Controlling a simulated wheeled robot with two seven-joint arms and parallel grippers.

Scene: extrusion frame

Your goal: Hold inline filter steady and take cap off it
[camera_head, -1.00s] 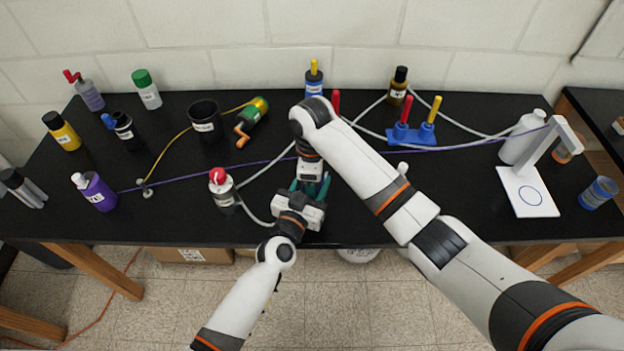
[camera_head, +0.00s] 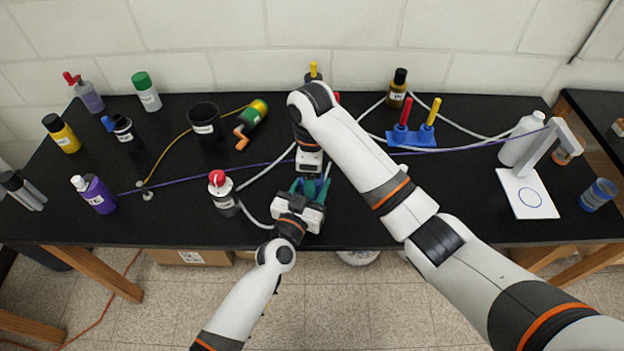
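My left gripper (camera_head: 312,187) reaches in from the front edge, its teal fingers pointing away over the middle of the table. My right gripper (camera_head: 310,172) comes down from above at the same spot, directly behind and over the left fingers. The two grippers nearly meet. The inline filter and its cap cannot be made out. Any part held between the fingers is hidden by the grippers and the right wrist. I cannot tell whether either gripper is open or shut.
A white bottle with a red cap (camera_head: 222,194) stands close left of the grippers. A pale hose (camera_head: 256,214) curves towards them. A green-yellow part with an orange handle (camera_head: 251,122) lies behind left. A blue stand (camera_head: 411,137) holds red and yellow pegs.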

